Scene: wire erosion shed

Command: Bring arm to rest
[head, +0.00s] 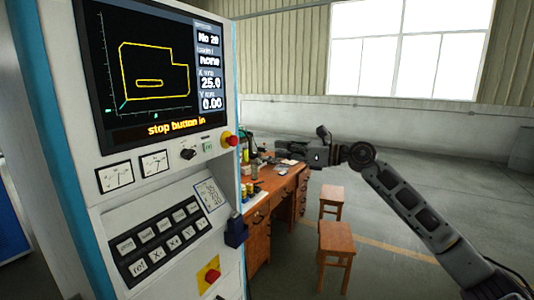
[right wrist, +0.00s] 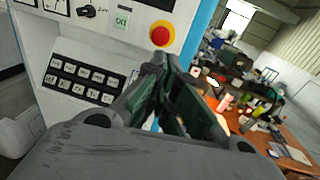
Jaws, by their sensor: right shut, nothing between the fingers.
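My right gripper (head: 284,147) reaches in from the right in the head view, in front of the control cabinet's right side and apart from it. In the right wrist view its fingers (right wrist: 165,75) are shut with nothing held. The control cabinet (head: 165,200) fills the left of the head view. Its screen (head: 150,75) reads "stop button in". A red mushroom button on a yellow base (head: 230,139) sits at its right edge, left of the gripper tip; a red button (right wrist: 162,34) also shows beyond the fingers in the wrist view. My left gripper is not in view.
A second red button (head: 211,276) is low on the cabinet. A wooden desk (head: 262,205) with bottles and small items stands behind the gripper. Two wooden stools (head: 336,240) stand right of it. The floor (head: 440,190) further right is open.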

